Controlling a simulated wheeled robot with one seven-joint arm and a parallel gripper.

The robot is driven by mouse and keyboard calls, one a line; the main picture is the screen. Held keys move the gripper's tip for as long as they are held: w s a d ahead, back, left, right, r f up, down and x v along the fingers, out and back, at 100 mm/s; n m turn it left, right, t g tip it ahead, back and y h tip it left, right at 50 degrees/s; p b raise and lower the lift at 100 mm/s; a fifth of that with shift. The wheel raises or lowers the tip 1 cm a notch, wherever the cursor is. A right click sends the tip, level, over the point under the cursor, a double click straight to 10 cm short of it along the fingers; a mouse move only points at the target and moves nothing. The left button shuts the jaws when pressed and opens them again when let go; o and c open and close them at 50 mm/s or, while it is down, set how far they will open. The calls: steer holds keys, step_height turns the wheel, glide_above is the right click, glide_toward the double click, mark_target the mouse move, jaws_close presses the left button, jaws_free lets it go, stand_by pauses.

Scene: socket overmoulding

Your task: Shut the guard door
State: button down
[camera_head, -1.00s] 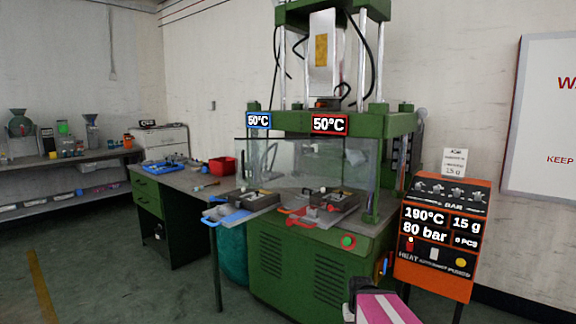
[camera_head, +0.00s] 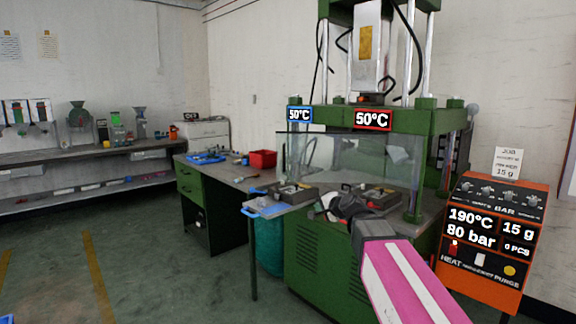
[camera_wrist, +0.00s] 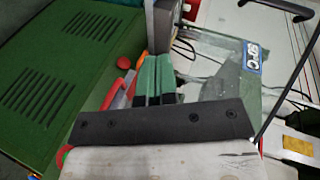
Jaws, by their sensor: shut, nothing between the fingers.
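The guard door (camera_head: 345,155) is a clear panel on the front of the green press, below the blue and red 50°C displays. I cannot tell how far open it is. In the wrist view, clear panel (camera_wrist: 222,75) shows to the right of my fingers. My gripper (camera_head: 328,204) is in front of the press, near the door's lower edge in the head view. Its teal fingers (camera_wrist: 154,66) are side by side, shut and empty. I cannot tell whether they touch the door. My arm hides part of the press front and the red-handled mould.
An orange control cabinet (camera_head: 484,238) stands right of the press. A red bin (camera_head: 262,159) sits on the bench behind.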

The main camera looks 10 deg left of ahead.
steer(key=a+r+m+t+y, duration=0.25)
steer(key=a+r, duration=0.25)
steer(key=r, duration=0.8)
glide_toward(288, 163)
steer(key=w+a+r, duration=0.1)
steer(key=a, duration=0.5)
steer(key=shift+w+d+r+m+h, duration=0.1)
steer(key=shift+d+r+m+h, duration=0.15)
steer(key=shift+m, duration=0.1)
steer(key=shift+w, duration=0.1)
